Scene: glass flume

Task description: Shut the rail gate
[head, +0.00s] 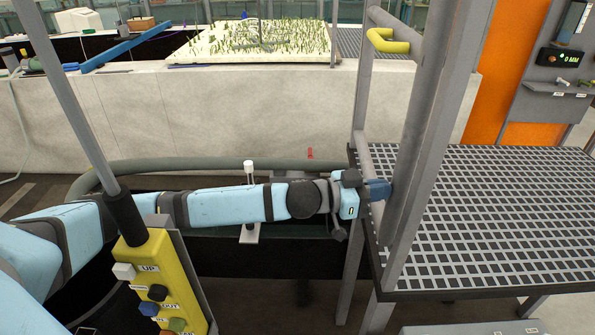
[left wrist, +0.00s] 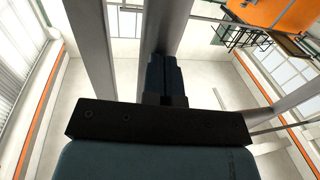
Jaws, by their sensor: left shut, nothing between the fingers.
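The rail gate is hard to tell apart from the grey railing posts beside the grating platform. A yellow bent bar (head: 388,42) sits high between a thinner grey post (head: 362,95) and a wide grey post (head: 432,130). My right gripper is out of view.
The grating platform (head: 490,215) spreads to the right. A pale concrete wall (head: 240,115) runs behind my arm, with a white planted tray (head: 255,45) on top. A yellow button pendant (head: 155,275) hangs close at the lower left.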

